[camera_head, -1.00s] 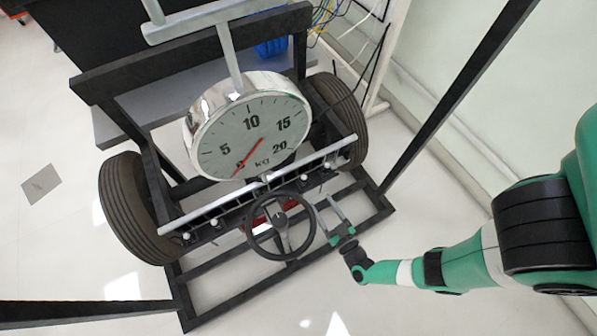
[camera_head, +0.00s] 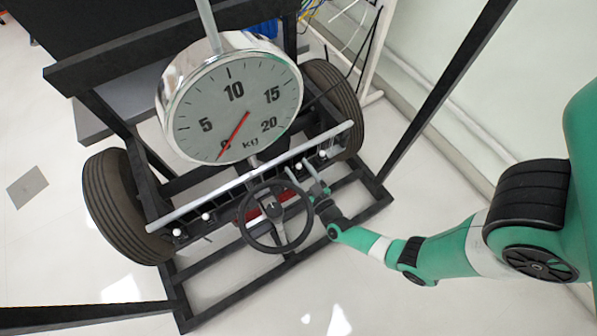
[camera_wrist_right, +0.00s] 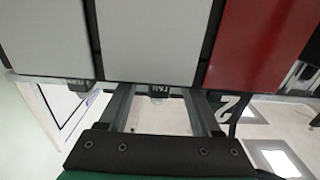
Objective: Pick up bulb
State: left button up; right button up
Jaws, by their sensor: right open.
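Several small white bulbs hang along the front bar of the chassis in the head view: one at the right end (camera_head: 323,154) and two toward the left end, such as this bulb (camera_head: 205,216). My right gripper (camera_head: 299,169) is open, its two grey fingers reaching up to the bar just right of the steering wheel. In the right wrist view the fingers (camera_wrist_right: 157,103) extend ahead, and a small clear bulb (camera_wrist_right: 158,98) under a dark socket shows between them, apart from both. Contact is not visible. My left gripper is not in view.
The steering wheel (camera_head: 277,216) stands close left of my right gripper. A large round kg dial (camera_head: 235,108) rises behind the front bar (camera_head: 255,178). Tyres (camera_head: 118,206) flank the frame. Grey and red panels (camera_wrist_right: 262,45) fill the upper wrist view.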

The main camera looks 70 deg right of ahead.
jog(key=shift+w+d, duration=0.2)
jog(key=shift+d, duration=0.05)
jog(key=shift+s+a, duration=0.1)
jog(key=shift+c, duration=1.1)
grip_shut()
